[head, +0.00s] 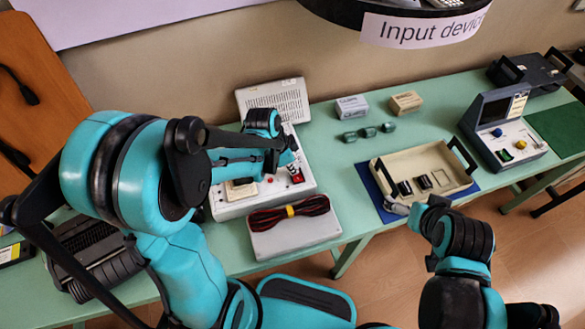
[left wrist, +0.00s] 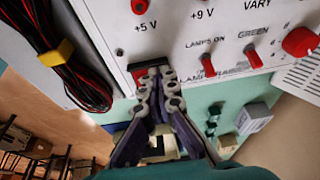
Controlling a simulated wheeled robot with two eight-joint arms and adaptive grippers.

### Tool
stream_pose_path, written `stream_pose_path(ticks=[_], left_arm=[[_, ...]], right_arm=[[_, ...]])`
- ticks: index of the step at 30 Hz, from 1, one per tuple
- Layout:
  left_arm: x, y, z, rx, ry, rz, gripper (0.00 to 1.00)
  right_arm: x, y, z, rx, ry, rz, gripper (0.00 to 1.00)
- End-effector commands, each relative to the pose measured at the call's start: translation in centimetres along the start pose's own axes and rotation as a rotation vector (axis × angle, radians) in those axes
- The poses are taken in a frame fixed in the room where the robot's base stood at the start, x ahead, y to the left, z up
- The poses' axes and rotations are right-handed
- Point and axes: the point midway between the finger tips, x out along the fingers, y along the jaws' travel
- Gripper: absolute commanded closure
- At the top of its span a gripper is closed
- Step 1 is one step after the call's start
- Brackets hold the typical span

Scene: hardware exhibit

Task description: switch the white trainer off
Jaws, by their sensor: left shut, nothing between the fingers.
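The white trainer (head: 222,207) stands on the green table with its panel facing up. My left gripper (head: 290,160) is over its right part, near a red and black switch (head: 297,177). Red toggle switches (left wrist: 208,65) under "LAMPS ON" and "GREEN" sit to the right of the fingertips. My right gripper (head: 398,208) is beside the beige tray's near left corner; its fingers are too small to read.
A grey case with red and black leads (head: 290,235) lies in front of the trainer. The beige tray (head: 455,180) stands to the right, and a dark console (head: 490,110) beyond it. Small boxes (head: 352,107) and dark green pieces (head: 368,133) lie behind. Bare table separates trainer and tray.

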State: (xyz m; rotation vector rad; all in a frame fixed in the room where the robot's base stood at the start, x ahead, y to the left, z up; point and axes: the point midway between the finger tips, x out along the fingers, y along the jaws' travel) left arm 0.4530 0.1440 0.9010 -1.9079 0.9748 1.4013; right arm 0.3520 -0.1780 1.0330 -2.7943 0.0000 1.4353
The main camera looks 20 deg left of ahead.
Motion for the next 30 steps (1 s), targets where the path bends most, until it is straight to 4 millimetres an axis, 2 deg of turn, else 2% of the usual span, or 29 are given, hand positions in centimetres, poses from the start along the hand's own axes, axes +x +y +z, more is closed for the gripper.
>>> stream_pose_path(ticks=[8,19,30], left_arm=[[0.0,0.1,0.1,0.002,-0.002,-0.005,1.00],[-0.3,1.6,0.0,0.002,-0.002,-0.003,1.00],[-0.6,1.5,-0.2,0.002,-0.001,-0.005,1.00]], right_arm=[[-0.1,0.0,-0.1,0.000,0.000,0.000,0.00],[-0.3,0.0,-0.2,0.000,0.000,0.000,0.00],[-0.5,0.0,-0.3,0.000,0.000,0.000,0.00]])
